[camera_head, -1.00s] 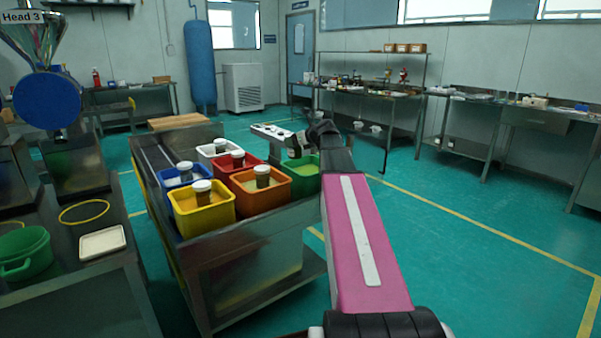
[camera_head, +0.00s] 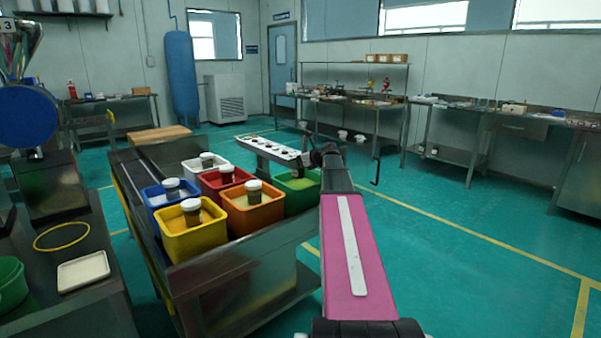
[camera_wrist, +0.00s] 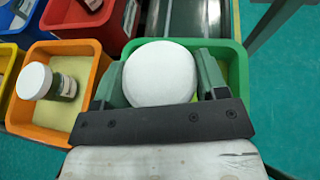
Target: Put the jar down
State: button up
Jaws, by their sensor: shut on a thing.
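My gripper (camera_wrist: 159,80) is shut on a jar with a round white lid (camera_wrist: 160,72). In the wrist view the jar is seen from above, over the green bin (camera_wrist: 237,72); the lid hides its body. I cannot tell whether its base touches the bin floor.
Yellow (camera_head: 195,240), blue (camera_head: 160,200), red (camera_head: 213,188) and white (camera_head: 190,168) bins stand close by on the metal bench (camera_head: 250,250), most with jars in them. A long white panel with dark round spots (camera_head: 275,151) lies behind the green bin. Open floor lies to the right.

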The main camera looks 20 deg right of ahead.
aim_at(302, 170)
jog(key=shift+w+d+f, duration=0.1)
jog(key=shift+d+f, duration=0.25)
jog(key=shift+d, duration=0.2)
jog(key=shift+f, duration=1.95)
jog(key=shift+f, duration=0.15)
jog(key=o, duration=0.9)
jog(key=shift+o, duration=0.2)
jog(key=shift+s+d+r, duration=0.1)
jog(key=shift+s+r, duration=0.15)
jog(key=v, duration=1.1)
jog(key=shift+s, duration=0.2)
jog(key=shift+d+r, duration=0.1)
